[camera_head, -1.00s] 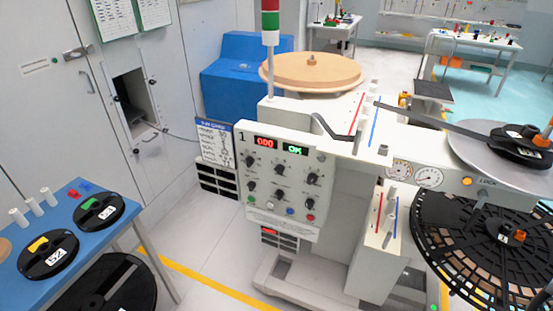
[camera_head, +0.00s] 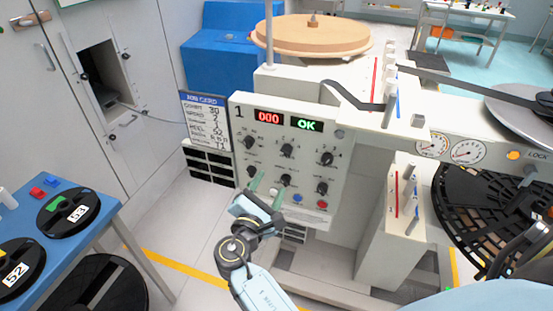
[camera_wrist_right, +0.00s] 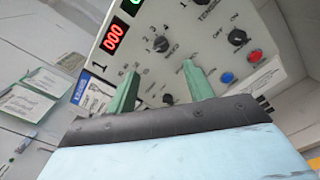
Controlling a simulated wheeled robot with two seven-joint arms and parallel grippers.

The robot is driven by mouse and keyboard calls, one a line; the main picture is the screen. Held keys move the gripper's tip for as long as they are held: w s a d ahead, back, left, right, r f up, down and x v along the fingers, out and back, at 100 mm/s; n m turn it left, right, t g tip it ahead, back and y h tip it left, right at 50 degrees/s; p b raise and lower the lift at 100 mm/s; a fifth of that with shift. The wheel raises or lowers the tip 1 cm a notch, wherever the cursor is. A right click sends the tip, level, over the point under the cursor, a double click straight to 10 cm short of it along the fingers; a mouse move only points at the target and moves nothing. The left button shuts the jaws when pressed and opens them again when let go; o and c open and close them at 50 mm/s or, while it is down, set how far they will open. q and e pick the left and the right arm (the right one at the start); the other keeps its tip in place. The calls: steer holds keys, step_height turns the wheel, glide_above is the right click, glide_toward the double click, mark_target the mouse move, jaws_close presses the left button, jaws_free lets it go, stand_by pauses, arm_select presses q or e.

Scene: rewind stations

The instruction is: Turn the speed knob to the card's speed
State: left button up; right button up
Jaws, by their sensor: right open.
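The white control panel (camera_head: 238,135) carries two rows of black knobs, and its displays show a red 000 and a green OK. The upper middle knob (camera_head: 287,150) has numbers around it and also shows in the right wrist view (camera_wrist_right: 160,43); its name label is too blurred to read surely. The run card (camera_head: 207,122) hangs left of the panel, its speed line too small to read. My right gripper (camera_head: 266,190) is open and empty, in front of the lower left knobs. Its green fingertips (camera_wrist_right: 160,84) hide part of the panel in the wrist view. My left gripper is out of view.
Coloured buttons (camera_head: 297,198) line the panel's lower edge. A blue table (camera_head: 88,212) with black reels stands at left. Yellow-lined floor (camera_head: 180,262) is open between table and machine.

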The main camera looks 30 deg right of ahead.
mark_target(285, 154)
steer(key=x, duration=1.3)
steer(key=shift+w+f, duration=0.4)
steer(key=shift+w, duration=0.05)
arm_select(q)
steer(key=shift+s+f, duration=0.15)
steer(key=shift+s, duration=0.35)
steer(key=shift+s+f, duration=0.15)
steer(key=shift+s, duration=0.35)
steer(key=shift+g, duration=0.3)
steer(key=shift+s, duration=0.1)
arm_select(e)
steer(key=c, duration=0.9)
